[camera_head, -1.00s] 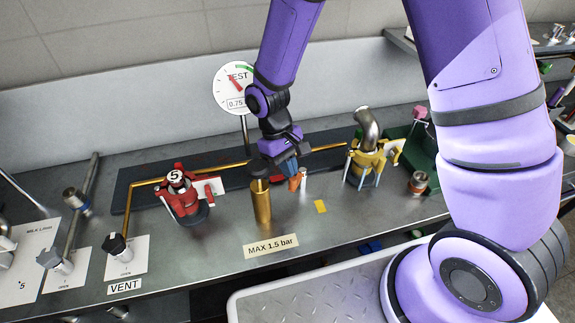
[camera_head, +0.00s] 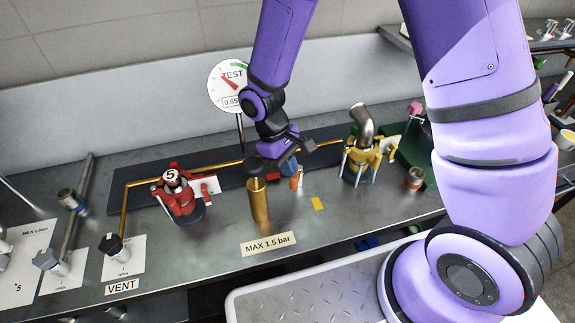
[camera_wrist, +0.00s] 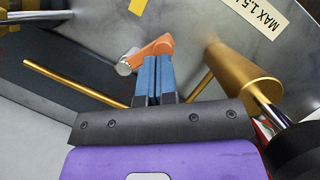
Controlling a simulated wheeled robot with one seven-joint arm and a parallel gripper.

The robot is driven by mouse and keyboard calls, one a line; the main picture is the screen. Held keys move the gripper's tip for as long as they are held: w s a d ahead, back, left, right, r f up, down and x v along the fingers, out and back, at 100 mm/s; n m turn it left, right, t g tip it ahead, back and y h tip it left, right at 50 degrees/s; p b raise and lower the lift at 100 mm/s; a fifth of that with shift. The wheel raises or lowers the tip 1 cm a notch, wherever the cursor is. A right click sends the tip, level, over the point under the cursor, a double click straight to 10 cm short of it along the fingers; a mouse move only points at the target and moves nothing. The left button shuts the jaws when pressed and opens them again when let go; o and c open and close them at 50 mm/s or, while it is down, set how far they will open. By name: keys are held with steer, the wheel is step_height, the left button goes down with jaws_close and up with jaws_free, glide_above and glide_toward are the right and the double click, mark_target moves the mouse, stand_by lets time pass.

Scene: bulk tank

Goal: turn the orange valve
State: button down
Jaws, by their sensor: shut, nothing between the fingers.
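The orange valve handle (camera_wrist: 152,48) shows in the wrist view just beyond my fingertips, with a pale metal end on its left. In the head view the orange valve (camera_head: 296,182) sits on the bench behind a small yellow tag, partly hidden by my gripper. My gripper (camera_head: 290,170) reaches down over it from behind. Its two blue fingers (camera_wrist: 153,62) are shut together with nothing between them. Their tips overlap the handle's lower edge in the wrist view; I cannot tell whether they touch it. A round gauge (camera_head: 226,86) marked TEST stands behind, reading about 0.65.
A brass cylinder (camera_head: 259,203) stands close left of the valve, with brass pipe (camera_head: 228,165) running behind. A red fitting (camera_head: 180,197) stands further left and a yellow fitting (camera_head: 362,160) to the right. A MAX 1.5 bar label (camera_head: 268,244) lies at the front.

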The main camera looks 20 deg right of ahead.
steer(key=shift+s+d+n+t+h, duration=0.15)
steer(key=shift+s+d+n, duration=0.1)
steer(key=shift+n, duration=0.3)
steer(key=shift+s+d+n+t+h, duration=0.15)
steer(key=shift+d+n, duration=0.05)
steer(key=shift+n, duration=0.35)
stand_by(0.6)
steer(key=shift+s+d, duration=0.15)
steer(key=shift+d, duration=0.1)
stand_by(2.5)
steer(key=shift+r, duration=0.1)
